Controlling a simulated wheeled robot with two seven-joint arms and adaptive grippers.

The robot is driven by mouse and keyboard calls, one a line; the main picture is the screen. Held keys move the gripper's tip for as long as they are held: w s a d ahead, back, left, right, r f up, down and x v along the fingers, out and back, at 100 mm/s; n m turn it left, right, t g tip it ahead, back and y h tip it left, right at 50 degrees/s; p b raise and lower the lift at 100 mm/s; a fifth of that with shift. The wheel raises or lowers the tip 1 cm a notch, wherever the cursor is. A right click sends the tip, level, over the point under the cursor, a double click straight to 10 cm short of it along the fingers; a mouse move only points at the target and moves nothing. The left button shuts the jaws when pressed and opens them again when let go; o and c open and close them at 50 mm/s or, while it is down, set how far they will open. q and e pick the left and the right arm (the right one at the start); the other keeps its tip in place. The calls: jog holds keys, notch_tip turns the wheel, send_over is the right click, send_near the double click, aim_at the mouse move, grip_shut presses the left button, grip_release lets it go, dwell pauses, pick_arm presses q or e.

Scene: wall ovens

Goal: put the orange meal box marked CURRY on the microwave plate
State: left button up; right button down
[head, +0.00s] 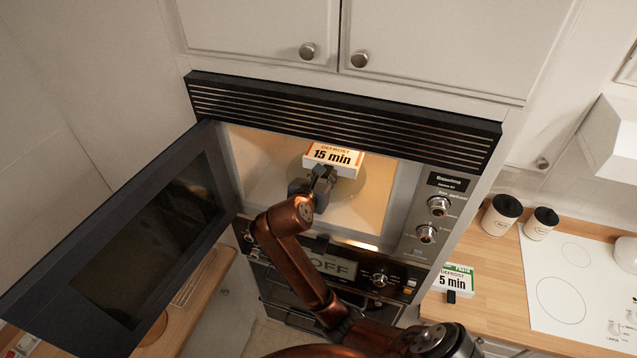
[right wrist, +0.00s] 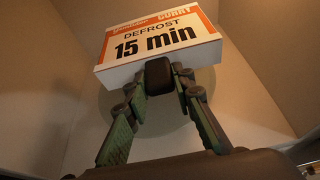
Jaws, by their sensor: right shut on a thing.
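The meal box (head: 333,159), white and orange with "DEFROST 15 min" on top, is inside the open microwave. In the right wrist view the box (right wrist: 160,45) shows the word CURRY on its orange band. My right gripper (head: 322,175) reaches in through the opening and is shut on the black tab at the box's front. The round microwave plate (head: 375,190) shows faintly below and around the box; the gripper hides part of it. I cannot tell whether the box touches the plate. My left gripper is not in view.
The microwave door (head: 150,240) stands open to the left. The control panel (head: 437,215) borders the opening on the right. A green and white "5 min" box (head: 453,279) lies on the wooden counter, near two dark-lidded canisters (head: 502,214) and a white cooktop (head: 575,285).

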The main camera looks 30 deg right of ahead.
jog(key=w+f, duration=0.4)
jog(key=f, duration=0.1)
jog(key=shift+w+d+f+p, duration=0.1)
jog(key=shift+w+d+p, duration=0.15)
jog(key=shift+p, duration=0.1)
jog(key=f, duration=0.1)
jog(key=f+p, duration=0.1)
jog(key=f, duration=0.1)
jog(key=shift+w, duration=0.25)
jog(key=shift+f, duration=0.3)
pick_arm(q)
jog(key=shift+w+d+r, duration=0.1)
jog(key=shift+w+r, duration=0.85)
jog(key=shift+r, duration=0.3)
pick_arm(e)
jog(key=shift+f, duration=0.15)
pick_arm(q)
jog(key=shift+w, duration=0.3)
pick_arm(e)
jog(key=c, duration=1.7)
grip_release()
jog(key=shift+o, duration=0.2)
jog(key=shift+f, duration=0.1)
